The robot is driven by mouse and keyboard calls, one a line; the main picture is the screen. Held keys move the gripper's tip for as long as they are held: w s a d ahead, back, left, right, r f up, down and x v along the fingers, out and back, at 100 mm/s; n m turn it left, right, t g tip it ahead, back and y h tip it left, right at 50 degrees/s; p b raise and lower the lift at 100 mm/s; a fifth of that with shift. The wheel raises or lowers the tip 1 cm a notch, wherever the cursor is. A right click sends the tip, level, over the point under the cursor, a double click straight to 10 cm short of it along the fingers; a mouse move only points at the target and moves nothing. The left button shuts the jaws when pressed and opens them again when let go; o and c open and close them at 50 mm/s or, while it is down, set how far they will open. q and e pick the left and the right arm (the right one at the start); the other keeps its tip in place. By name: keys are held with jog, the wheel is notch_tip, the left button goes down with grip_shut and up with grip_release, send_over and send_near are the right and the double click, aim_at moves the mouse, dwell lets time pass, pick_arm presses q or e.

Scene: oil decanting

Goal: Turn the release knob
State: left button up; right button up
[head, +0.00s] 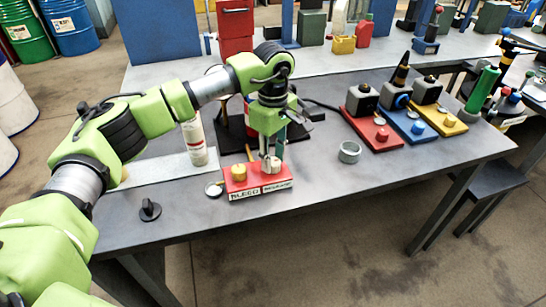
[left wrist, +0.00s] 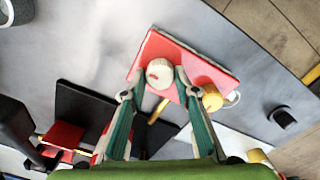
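A red block (head: 258,185) near the table's front edge carries a yellow knob (head: 238,172) on its left and a cream-white knob (head: 271,166) on its right. Its left label reads BLEED; the right label is too small to read surely. My left gripper (head: 270,160) points down over the right half of the block. In the left wrist view its fingers stand on either side of the white knob (left wrist: 160,73), with a small gap showing at each side. The yellow knob (left wrist: 211,98) is outside the fingers. My right gripper is not in view.
A white bottle (head: 195,142) stands left of the block. A grey ring (head: 349,152) lies to its right and a black knob (head: 149,210) to its left. Red, blue and yellow units (head: 373,132) stand at the right. The front right table is clear.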

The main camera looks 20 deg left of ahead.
aim_at(273, 161)
pick_arm(q)
jog(key=shift+o, duration=1.3)
jog(key=shift+r, duration=0.1)
notch_tip(273, 161, up, 12)
